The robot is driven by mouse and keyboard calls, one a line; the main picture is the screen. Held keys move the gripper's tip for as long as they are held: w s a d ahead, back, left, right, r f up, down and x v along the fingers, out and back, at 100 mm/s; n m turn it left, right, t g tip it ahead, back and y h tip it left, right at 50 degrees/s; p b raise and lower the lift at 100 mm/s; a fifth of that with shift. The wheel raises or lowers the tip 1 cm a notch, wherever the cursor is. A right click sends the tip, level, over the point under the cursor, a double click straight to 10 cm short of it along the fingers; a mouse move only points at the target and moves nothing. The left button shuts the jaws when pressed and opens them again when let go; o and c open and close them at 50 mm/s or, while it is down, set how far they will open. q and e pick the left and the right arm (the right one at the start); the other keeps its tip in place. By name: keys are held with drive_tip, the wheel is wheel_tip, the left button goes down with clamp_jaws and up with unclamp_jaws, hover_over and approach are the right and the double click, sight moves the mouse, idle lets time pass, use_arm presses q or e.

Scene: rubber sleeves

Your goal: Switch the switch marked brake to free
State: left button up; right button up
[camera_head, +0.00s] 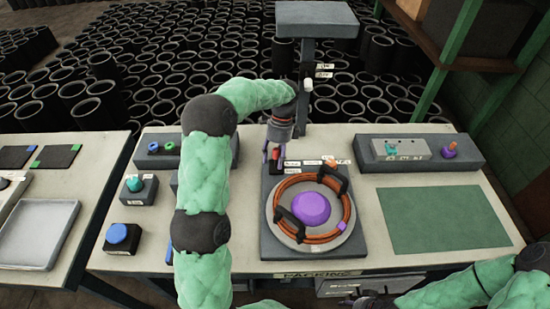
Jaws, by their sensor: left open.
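My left gripper (272,156) points down at the rear left corner of the dark machine base in the middle of the table. Its fingers are apart, around or just above a small red switch lever (276,155); I cannot tell whether they touch it. White labels (312,162) lie in a row to the right of the lever, too small to read, so I cannot confirm which one says brake. The base carries a round turntable (328,250) with an orange coil and a purple hub. My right gripper (368,300) is low at the bottom edge, partly cut off.
A post with a white-tipped lever (308,85) and labels stands behind. Blue-knob (122,236) and teal-knob (136,187) boxes stand at the left. A grey control panel (420,152) is at the back right. The green mat (442,220) is clear.

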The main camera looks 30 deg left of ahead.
use_arm(q)
drive_tip(key=shift+c, duration=0.3)
clamp_jaws()
